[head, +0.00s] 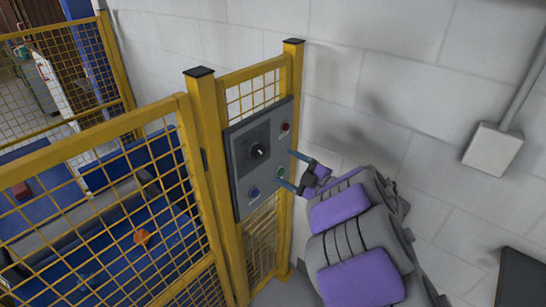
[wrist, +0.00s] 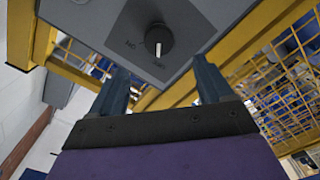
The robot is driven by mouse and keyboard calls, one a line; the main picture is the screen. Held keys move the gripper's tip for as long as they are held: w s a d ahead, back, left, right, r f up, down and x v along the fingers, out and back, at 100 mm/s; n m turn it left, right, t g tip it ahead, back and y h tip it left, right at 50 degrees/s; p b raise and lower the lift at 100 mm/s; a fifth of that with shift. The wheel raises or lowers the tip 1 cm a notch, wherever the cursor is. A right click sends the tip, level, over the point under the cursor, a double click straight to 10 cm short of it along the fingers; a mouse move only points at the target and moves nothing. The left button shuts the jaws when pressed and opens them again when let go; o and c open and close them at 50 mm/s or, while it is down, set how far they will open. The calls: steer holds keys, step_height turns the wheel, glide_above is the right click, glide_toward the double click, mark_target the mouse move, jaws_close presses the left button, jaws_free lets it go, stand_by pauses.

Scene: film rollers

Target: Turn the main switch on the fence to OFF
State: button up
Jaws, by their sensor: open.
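The main switch (head: 258,151) is a round black knob with a white pointer line on a dark square plate. It sits in the middle of a grey control panel (head: 240,188) fixed to the yellow fence. In the wrist view the knob (wrist: 158,40) shows above and between my fingers, with small lettering beside it that I cannot read surely. My gripper (head: 292,169) is open and empty at the right side of the panel, its fingers pointing toward the panel. In the wrist view my gripper (wrist: 160,80) has its two fingers wide apart, and neither is around the knob.
The panel also carries a red button (head: 285,127), a green button (head: 281,172) and a blue button (head: 254,192). Yellow fence posts (head: 208,130) stand beside it. A white block wall (head: 390,80) with a grey box (head: 493,147) is on the right.

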steer(key=v, duration=0.7)
steer(key=shift+p, duration=0.45)
steer(key=shift+d, duration=0.2)
